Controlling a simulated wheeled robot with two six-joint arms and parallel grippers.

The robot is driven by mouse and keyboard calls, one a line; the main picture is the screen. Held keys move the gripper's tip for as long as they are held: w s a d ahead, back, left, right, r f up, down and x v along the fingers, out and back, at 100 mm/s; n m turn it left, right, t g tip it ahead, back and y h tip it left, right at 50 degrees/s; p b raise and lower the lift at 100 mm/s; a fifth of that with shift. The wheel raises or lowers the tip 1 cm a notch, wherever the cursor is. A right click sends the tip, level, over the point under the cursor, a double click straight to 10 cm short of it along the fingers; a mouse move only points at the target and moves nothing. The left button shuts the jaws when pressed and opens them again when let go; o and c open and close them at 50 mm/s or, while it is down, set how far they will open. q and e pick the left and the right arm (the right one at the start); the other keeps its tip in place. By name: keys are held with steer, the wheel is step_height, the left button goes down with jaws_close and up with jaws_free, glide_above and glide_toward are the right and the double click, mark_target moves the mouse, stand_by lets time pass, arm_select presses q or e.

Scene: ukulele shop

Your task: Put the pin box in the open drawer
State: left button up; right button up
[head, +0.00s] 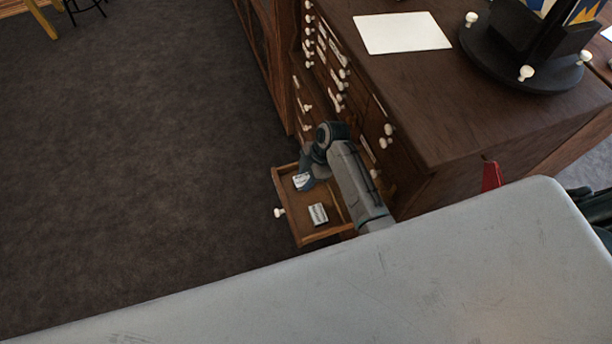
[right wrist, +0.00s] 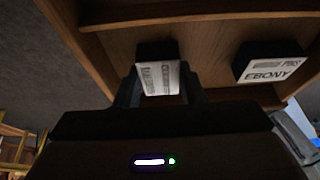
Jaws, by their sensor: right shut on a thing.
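A small dark pin box with a white label (head: 301,181) is held between the fingers of my right gripper (head: 306,178), over the open drawer (head: 279,196). In the right wrist view the held box (right wrist: 158,78) sits between the two dark fingers, its label facing the camera and its lettering hard to read. The wooden drawer (right wrist: 175,13) is behind it. I cannot tell whether the box touches the drawer floor. My left gripper is out of view.
A second box (head: 318,214) lies in the drawer, nearer the front of the picture; its label reads EBONY in the right wrist view (right wrist: 266,66). The dark cabinet (head: 440,130) carries a white sheet (head: 402,33) and a round stand (head: 525,78). Dark carpet (head: 140,150) is clear at left.

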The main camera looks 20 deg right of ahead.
steer(key=o, duration=1)
steer(key=shift+f, duration=0.1)
steer(key=shift+c, duration=0.2)
steer(key=b+v, duration=0.1)
steer(key=v, duration=0.6)
steer(key=shift+d+r, duration=0.1)
steer(key=shift+r, duration=0.25)
